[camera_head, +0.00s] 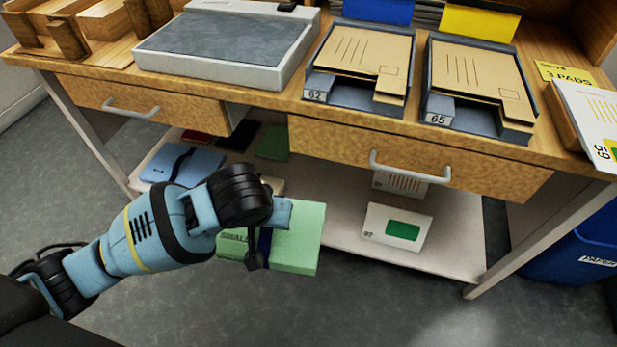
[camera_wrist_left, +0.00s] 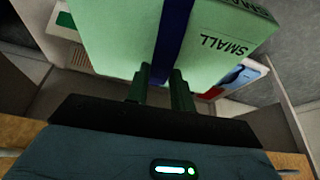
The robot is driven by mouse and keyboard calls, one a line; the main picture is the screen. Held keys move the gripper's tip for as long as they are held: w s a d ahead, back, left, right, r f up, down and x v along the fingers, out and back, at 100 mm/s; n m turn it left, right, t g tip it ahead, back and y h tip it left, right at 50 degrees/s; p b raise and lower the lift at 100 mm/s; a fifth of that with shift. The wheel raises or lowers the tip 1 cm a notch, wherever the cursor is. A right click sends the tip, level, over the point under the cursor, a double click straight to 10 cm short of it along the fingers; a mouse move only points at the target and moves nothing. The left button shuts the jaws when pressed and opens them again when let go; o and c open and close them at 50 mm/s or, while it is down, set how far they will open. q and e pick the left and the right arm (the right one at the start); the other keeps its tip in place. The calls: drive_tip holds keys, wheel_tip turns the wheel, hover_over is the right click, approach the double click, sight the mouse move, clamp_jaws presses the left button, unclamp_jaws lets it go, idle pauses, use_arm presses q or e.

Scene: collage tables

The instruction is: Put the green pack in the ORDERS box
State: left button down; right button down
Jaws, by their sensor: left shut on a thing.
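The green pack (camera_head: 300,236) is a pale green block marked SMALL with a dark blue band around it. My left gripper (camera_head: 262,243) is shut on it and holds it in front of the lower shelf, below the drawers. In the left wrist view the green pack (camera_wrist_left: 112,32) fills the upper middle, with the fingers (camera_wrist_left: 161,88) at its banded edge. My right gripper is not in view. I see no box marked ORDERS in these views.
The wooden table (camera_head: 330,128) has two drawers with handles. Two grey trays, 62 (camera_head: 322,85) and 65 (camera_head: 440,108), hold brown envelopes. The lower shelf (camera_head: 345,228) bears a blue pack (camera_head: 185,165) and white packs (camera_head: 397,228). A blue bin (camera_head: 575,255) stands at right. The floor in front is clear.

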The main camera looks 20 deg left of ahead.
use_arm(q)
drive_tip(key=s+a+r, duration=0.2)
drive_tip(key=s+r, duration=0.1)
drive_tip(key=r, duration=0.3)
drive_tip(key=s+a+r+m, duration=0.1)
drive_tip(key=s+a+r, duration=0.1)
drive_tip(key=r, duration=0.5)
drive_tip(key=shift+s+r, duration=0.2)
drive_tip(key=shift+s, duration=0.3)
drive_tip(key=shift+d, duration=0.1)
